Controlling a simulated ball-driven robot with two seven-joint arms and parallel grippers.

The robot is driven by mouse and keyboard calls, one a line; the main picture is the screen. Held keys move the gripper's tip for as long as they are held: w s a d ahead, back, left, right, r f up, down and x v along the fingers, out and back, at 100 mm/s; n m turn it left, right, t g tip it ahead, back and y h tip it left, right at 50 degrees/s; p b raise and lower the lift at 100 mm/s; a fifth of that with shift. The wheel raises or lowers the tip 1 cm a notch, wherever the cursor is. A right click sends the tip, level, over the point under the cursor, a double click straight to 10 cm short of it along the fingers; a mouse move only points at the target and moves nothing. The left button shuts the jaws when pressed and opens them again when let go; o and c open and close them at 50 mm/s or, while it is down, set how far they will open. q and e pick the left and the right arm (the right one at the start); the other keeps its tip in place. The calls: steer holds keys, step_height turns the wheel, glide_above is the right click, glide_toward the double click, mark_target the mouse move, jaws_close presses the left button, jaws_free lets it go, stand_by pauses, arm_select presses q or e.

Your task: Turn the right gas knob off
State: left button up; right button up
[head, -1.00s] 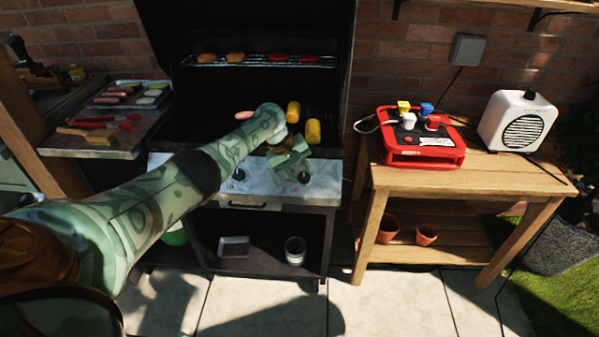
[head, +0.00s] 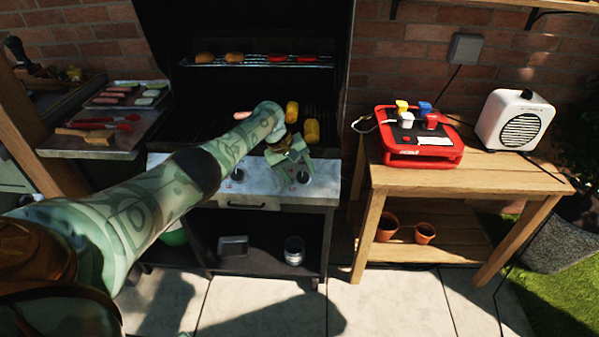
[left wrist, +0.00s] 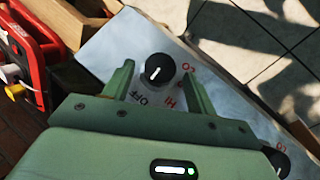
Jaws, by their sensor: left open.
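The right gas knob (head: 303,178) is a round black knob on the pale front panel (head: 266,184) of the grill. In the left wrist view the knob (left wrist: 159,68) has a white pointer line and stands beyond my fingertips, roughly between their lines. Red HI and black OFF markings show beside it. My left gripper (head: 296,169) is open and just short of the knob; in the left wrist view its two green fingers (left wrist: 157,80) are apart with nothing between them. The left gas knob (head: 237,174) is partly beside my left arm.
Corn and a sausage lie on the grill grate above the panel. A side shelf (head: 100,148) with tongs and a food tray is at the left. A wooden table (head: 480,175) with a red power box (head: 420,155) and a white speaker (head: 518,120) stands at the right.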

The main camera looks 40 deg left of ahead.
arm_select(q)
steer(key=p+v, duration=0.9)
steer(key=v, duration=0.6)
steer(key=shift+s+a+r, duration=0.15)
steer(key=shift+s+r, duration=0.05)
steer(key=shift+r, duration=0.05)
arm_select(e)
step_height(320, 180, up, 10)
steer(key=w, duration=0.2)
steer(key=shift+w+t, duration=0.3)
steer(key=shift+t, duration=0.1)
steer(key=shift+f, duration=0.1)
